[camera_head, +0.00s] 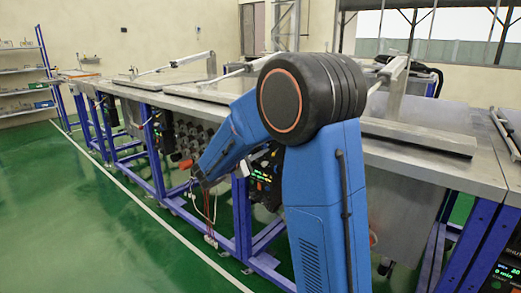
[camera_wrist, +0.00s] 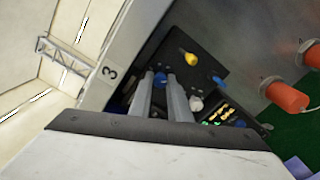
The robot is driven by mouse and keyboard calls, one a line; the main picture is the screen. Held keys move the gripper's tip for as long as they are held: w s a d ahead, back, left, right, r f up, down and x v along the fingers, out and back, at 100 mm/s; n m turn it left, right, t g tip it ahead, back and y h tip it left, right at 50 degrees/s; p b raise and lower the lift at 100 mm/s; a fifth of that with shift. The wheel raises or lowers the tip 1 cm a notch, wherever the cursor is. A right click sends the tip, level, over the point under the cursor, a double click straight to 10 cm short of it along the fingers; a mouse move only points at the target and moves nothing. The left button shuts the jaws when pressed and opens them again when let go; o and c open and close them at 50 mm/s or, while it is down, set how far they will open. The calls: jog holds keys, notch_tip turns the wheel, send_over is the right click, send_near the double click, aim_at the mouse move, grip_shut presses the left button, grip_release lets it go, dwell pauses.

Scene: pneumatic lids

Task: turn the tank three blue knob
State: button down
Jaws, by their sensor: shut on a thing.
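A yellow knob (camera_wrist: 190,59), a white knob (camera_wrist: 196,104) and another small blue part (camera_wrist: 218,79) are to the right of the fingers. In the head view my blue arm bends down to the left, and the fingers cannot be made out.
Orange cylinders (camera_wrist: 288,97) stick out at the right of the wrist view. In the head view a row of steel tanks (camera_head: 440,150) on blue frames (camera_head: 243,215) runs along the right, with lids on top. Open green floor (camera_head: 90,220) lies to the left.

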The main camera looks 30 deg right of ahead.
jog(key=n, duration=0.4)
jog(key=shift+n, duration=0.3)
jog(key=n, duration=0.4)
jog(key=shift+n, duration=0.3)
jog(key=n, duration=0.4)
jog(key=shift+f+n, duration=0.1)
jog(key=shift+n, duration=1.9)
jog(key=c, duration=1.7)
grip_release()
jog(key=shift+o, duration=0.2)
jog(key=shift+s+a, duration=0.1)
jog(key=v, duration=1.7)
